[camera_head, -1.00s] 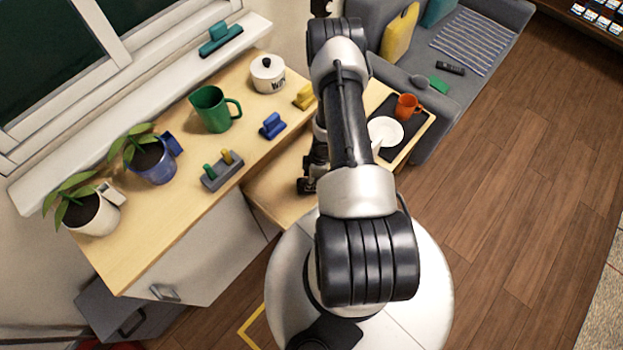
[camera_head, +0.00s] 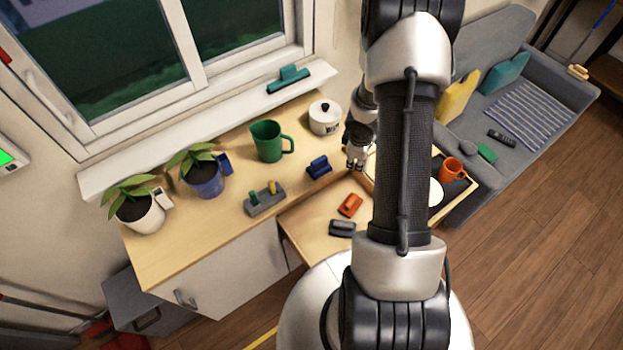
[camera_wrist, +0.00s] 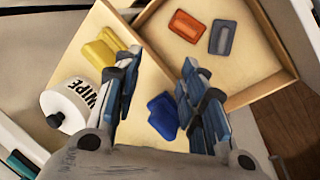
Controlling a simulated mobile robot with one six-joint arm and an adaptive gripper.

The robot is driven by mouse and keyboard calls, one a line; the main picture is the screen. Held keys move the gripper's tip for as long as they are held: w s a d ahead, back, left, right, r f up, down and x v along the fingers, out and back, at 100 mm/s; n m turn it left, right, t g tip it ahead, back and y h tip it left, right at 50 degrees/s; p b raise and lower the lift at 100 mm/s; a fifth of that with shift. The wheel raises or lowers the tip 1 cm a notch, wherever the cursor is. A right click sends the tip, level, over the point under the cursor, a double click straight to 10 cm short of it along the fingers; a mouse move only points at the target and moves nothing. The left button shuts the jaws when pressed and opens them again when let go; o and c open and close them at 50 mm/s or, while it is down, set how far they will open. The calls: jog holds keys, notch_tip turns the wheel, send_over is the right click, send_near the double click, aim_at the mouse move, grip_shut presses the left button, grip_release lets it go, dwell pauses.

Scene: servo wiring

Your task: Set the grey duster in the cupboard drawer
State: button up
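The grey duster (camera_head: 342,228) lies flat in the open cupboard drawer (camera_head: 300,228), beside an orange duster (camera_head: 350,205). The wrist view also shows the grey duster (camera_wrist: 223,37) and the orange duster (camera_wrist: 188,26) on the drawer's wooden floor, apart from each other. My gripper (camera_head: 357,166) is above the counter's right end, behind the drawer. In the wrist view my gripper (camera_wrist: 158,65) has its fingers spread wide, with nothing held between them. A blue duster (camera_wrist: 162,115) lies on the counter below, seen between the fingers.
A yellow duster (camera_wrist: 106,50) and a white WIPE pot (camera_head: 324,117) are near my gripper. The counter (camera_head: 180,245) also holds a green mug (camera_head: 267,140), a grey block with pegs (camera_head: 265,203) and two plants. A tray with an orange mug (camera_head: 452,169) is right of the drawer.

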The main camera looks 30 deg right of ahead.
jog(key=s+a+r+m+t+h, duration=0.15)
jog(key=a+r, duration=0.25)
jog(key=r, duration=0.8)
jog(key=a+r+m+h, duration=0.1)
jog(key=a+r+m, duration=0.25)
jog(key=r, duration=0.95)
jog(key=s+a+r+m+y, duration=0.1)
jog(key=s+a+r, duration=0.2)
jog(key=s+a, duration=0.2)
jog(key=s+a+r+y, duration=0.2)
jog(key=s+a, duration=0.3)
jog(key=a, duration=0.3)
jog(key=s+a+r+m+t+y, duration=0.1)
jog(key=s+a+r+y, duration=0.1)
jog(key=s+a+r, duration=0.2)
jog(key=s+a, duration=0.1)
jog(key=a, duration=0.2)
jog(key=shift+s+a+m, duration=0.15)
jog(key=shift+s+m, duration=0.15)
jog(key=shift+s, duration=0.1)
